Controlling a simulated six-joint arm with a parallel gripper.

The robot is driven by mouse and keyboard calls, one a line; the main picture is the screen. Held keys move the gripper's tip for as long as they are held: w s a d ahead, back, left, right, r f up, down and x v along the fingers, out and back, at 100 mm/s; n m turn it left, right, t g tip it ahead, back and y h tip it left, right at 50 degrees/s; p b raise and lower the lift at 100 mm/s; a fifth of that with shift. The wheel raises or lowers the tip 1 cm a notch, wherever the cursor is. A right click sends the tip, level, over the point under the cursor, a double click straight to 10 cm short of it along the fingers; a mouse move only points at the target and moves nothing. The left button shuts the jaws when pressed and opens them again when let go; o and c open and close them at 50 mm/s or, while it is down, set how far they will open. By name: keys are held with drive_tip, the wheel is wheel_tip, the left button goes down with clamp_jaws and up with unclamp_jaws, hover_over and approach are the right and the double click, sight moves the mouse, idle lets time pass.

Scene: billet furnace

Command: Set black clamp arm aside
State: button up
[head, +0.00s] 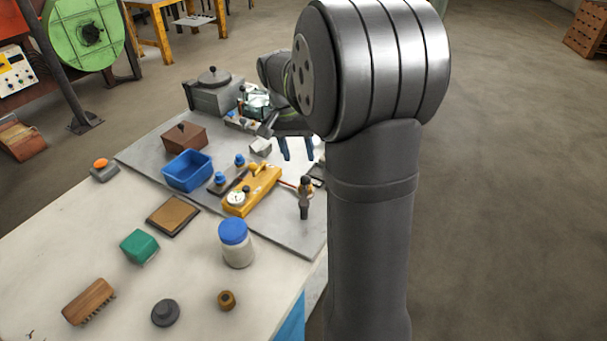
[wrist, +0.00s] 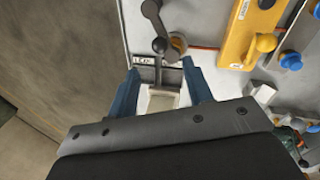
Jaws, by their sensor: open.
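The black clamp arm (wrist: 154,27) is a short dark bar with rounded ends, beyond my fingertips in the wrist view. In the head view the dark clamp arm (head: 304,206) stands near the right edge of the grey mat. A brass-coloured knob (wrist: 178,43) sits right beside its lower end. My gripper (wrist: 160,80) is open, with its two blue fingers apart and nothing held. In the head view my gripper (head: 296,152) hangs over the mat, behind the clamp arm and apart from it. A pale block with a dark bracket shows between the fingers.
A yellow fixture (head: 251,190) with a gauge lies left of the clamp arm. A blue bin (head: 188,171), a brown box (head: 184,138) and a grey lidded box (head: 214,94) stand farther left and back. A blue-lidded jar (head: 236,243) stands in front. The table's right edge is close.

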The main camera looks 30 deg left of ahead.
sight(304, 177)
drive_tip(key=f, duration=0.2)
drive_tip(key=d+f, duration=0.1)
drive_tip(key=f, duration=0.4)
drive_tip(key=shift+w+d+f, duration=0.2)
drive_tip(key=shift+f, duration=0.1)
clamp_jaws()
